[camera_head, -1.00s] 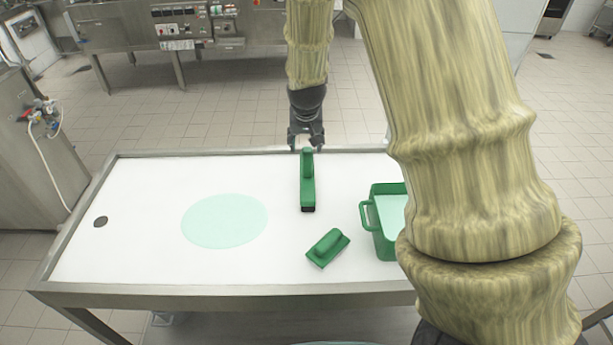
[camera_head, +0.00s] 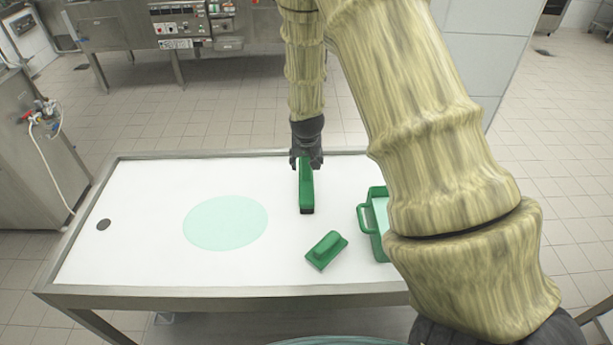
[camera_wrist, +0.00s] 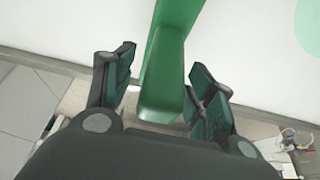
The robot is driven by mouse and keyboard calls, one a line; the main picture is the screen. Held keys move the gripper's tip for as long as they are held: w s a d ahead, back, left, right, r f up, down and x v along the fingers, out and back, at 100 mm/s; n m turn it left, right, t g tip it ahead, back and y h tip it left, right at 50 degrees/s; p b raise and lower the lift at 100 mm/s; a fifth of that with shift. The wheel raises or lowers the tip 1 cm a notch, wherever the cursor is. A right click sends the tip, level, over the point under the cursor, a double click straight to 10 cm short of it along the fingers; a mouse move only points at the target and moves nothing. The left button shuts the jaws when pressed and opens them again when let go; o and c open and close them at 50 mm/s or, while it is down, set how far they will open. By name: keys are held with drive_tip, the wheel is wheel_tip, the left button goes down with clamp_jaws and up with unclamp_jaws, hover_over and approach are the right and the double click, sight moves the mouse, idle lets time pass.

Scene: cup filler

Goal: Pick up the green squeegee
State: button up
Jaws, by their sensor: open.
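The green squeegee (camera_head: 306,190) lies on the white table, its handle toward the far edge and its dark-edged head toward me. My gripper (camera_head: 306,163) is at the handle's far end. In the wrist view the green handle (camera_wrist: 163,85) lies between the two open fingers of my gripper (camera_wrist: 160,92). A gap shows on both sides of the handle, so the fingers look apart from it. The fingers hide part of the handle in the head view.
A green scrub pad with a grip (camera_head: 326,249) lies nearer to me. A green bucket (camera_head: 366,222) stands to the right, partly hidden by my arm. A pale green round patch (camera_head: 225,222) and a dark hole (camera_head: 103,225) are on the table (camera_head: 150,190). The table's left side is mostly clear.

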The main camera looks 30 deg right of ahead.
drive_tip(key=shift+x, duration=0.8)
clamp_jaws()
drive_tip(key=shift+r, duration=0.15)
drive_tip(key=shift+r+b, duration=0.5)
drive_tip(key=shift+r, duration=0.35)
drive_tip(key=shift+s+a+r+b, duration=0.25)
drive_tip(key=shift+a+r+b, duration=0.15)
drive_tip(key=shift+r+b, duration=0.25)
drive_tip(key=s+a+r+b, duration=0.1)
drive_tip(key=s+a+b, duration=0.1)
drive_tip(key=s+a, duration=0.2)
drive_tip(key=s+a+b, duration=0.2)
drive_tip(key=s+a, duration=0.1)
drive_tip(key=a, duration=0.6)
drive_tip(key=shift+s+r, duration=0.35)
drive_tip(key=shift+r, duration=0.05)
